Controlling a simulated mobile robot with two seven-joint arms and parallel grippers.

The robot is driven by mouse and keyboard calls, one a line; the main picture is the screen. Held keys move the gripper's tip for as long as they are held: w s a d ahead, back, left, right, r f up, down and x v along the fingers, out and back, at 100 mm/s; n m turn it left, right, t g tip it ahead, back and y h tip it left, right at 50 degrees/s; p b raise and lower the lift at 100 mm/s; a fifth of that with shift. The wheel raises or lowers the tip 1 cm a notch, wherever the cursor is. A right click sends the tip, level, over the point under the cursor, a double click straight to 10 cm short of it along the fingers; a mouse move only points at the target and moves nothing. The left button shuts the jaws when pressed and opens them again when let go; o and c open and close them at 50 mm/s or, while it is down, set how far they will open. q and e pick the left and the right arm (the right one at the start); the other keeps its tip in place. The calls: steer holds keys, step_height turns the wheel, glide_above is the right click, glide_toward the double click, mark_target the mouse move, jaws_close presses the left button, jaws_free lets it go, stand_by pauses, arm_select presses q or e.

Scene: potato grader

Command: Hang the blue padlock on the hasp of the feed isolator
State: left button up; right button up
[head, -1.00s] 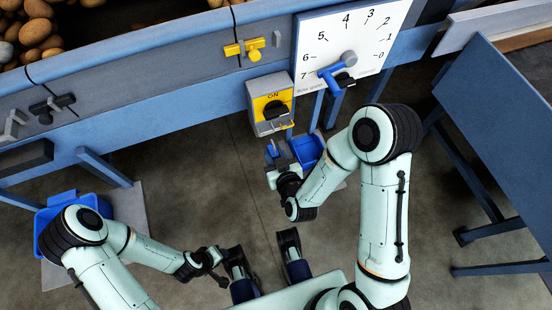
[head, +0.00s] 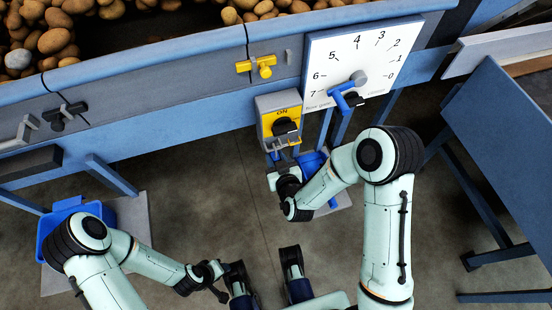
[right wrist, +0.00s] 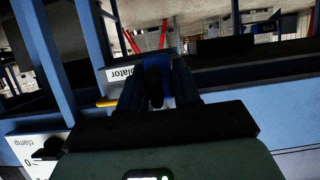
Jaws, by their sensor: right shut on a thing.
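The feed isolator (head: 262,122) is a grey box with a yellow plate marked ON and a black knob, on the blue machine frame. Its hasp (head: 284,143) is at the box's lower edge. My right gripper (head: 275,165) is shut on the blue padlock (head: 274,156), just below the hasp. In the right wrist view the padlock (right wrist: 160,66) sits between the dark fingers, before a white label ending in "olator". Whether the shackle touches the hasp cannot be told. My left gripper (head: 216,278) is low at left, away from the isolator; its jaws are unclear.
A white dial plate (head: 335,50) with a blue lever (head: 345,97) is right of the isolator. A yellow latch (head: 256,66) is above it. Blue bins (head: 312,162) stand on the floor below. A blue table (head: 505,130) is at right.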

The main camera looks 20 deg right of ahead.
arm_select(q)
steer(key=shift+w+f, duration=0.1)
steer(key=shift+w, duration=0.1)
arm_select(e)
steer(key=o, duration=1.1)
arm_select(q)
steer(key=s+d+r+g+p, duration=0.1)
steer(key=s+r+p, duration=0.2)
steer(key=r+p, duration=0.4)
steer(key=s+d+r+g+p, duration=0.1)
steer(key=s+r+p, duration=0.1)
steer(key=r+p, duration=0.4)
steer(key=shift+s+r+h+p, duration=0.35)
steer(key=shift+s+h+p, duration=0.05)
steer(key=shift+p, duration=0.1)
arm_select(e)
steer(key=v, duration=1.3)
steer(key=shift+s, duration=0.15)
